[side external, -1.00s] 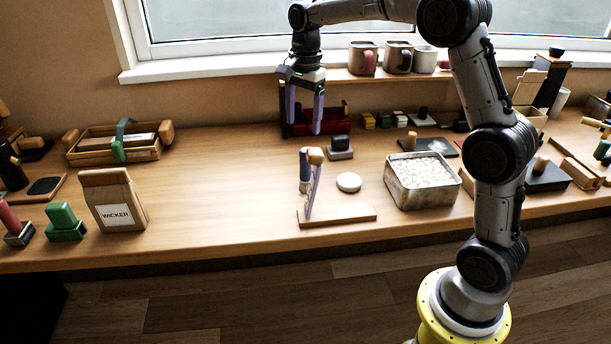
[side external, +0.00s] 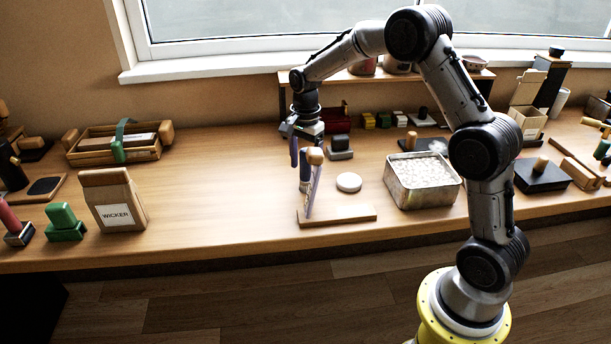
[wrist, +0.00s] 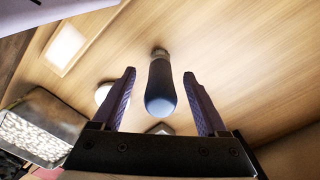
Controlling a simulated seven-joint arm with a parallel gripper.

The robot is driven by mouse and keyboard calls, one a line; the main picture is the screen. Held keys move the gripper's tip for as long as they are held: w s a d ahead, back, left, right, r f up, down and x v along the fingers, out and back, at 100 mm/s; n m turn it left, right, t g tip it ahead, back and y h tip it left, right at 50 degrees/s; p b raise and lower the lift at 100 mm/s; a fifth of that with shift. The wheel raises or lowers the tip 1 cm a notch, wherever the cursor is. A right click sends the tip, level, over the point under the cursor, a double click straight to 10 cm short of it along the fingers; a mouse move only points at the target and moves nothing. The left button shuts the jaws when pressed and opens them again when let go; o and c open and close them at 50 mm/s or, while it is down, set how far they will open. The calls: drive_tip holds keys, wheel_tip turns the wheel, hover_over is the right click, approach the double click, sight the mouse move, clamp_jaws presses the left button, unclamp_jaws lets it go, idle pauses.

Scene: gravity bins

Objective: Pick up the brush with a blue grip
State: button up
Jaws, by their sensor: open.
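The wrist view shows both purple fingers (wrist: 160,73) spread and empty.
A metal tin of pale pieces (side external: 400,194) stands further right. A dark block (side external: 340,147) is behind. A WICKER bag (side external: 112,198) stands to the left, with clear bench between it and the stand.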

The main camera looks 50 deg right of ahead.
sight(305, 172)
drive_tip(key=shift+f, duration=1.6)
clamp_jaws()
